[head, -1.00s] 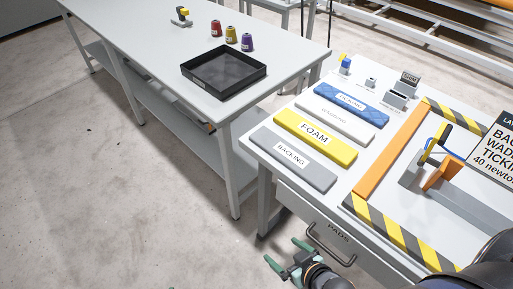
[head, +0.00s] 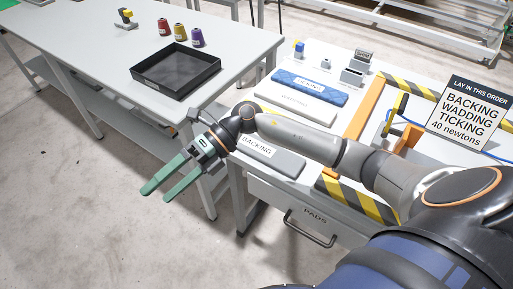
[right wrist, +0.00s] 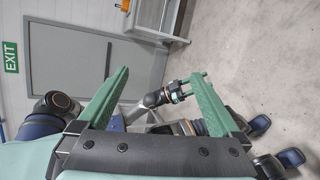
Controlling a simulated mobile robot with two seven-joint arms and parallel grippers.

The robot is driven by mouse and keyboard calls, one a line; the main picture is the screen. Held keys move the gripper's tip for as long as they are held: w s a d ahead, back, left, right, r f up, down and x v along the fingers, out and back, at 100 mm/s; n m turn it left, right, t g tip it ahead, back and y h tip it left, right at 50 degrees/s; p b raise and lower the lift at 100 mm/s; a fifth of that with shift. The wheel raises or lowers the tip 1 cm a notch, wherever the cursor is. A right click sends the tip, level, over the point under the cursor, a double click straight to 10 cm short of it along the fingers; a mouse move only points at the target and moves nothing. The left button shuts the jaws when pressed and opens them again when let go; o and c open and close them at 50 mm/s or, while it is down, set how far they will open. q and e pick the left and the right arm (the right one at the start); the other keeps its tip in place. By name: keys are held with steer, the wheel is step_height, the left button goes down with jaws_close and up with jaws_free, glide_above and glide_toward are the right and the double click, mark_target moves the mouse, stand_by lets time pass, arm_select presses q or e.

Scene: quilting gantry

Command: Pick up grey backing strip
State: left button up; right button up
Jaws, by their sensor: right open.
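The grey backing strip (head: 284,163), labelled BACKING, lies flat on the near left part of the work table. My right forearm and wrist cross over it and hide part of it. My right gripper (head: 164,196) has its two green fingers apart with nothing between them. It hangs over the floor to the left of the strip, past the table edge. Its fingers also show in the right wrist view (right wrist: 160,74), facing a door and floor, with no strip in sight. What appears to be my left gripper (right wrist: 180,90) shows small there, its opening unclear.
A white wadding strip (head: 297,106) and a blue ticking strip (head: 308,87) lie behind; the yellow foam is mostly hidden by my arm. A striped frame (head: 362,208) and order sign (head: 470,112) stand right. A black tray (head: 176,70) is on the left bench.

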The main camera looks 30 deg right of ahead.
steer(key=w+d+f+n+h, duration=0.2)
steer(key=w+d+f+h, duration=0.1)
steer(key=d+h, duration=0.5)
step_height(320, 180, up, 4)
steer(key=t+h, duration=0.1)
steer(key=h, duration=0.6)
glide_above(259, 146)
steer(key=shift+m, duration=0.5)
step_height(259, 146, down, 6)
steer(key=shift+s+r, duration=0.1)
steer(key=shift+s, duration=0.05)
steer(key=shift+f+p, duration=0.45)
steer(key=shift+f, duration=2.55)
steer(key=c, duration=1.1)
steer(key=shift+r, duration=0.15)
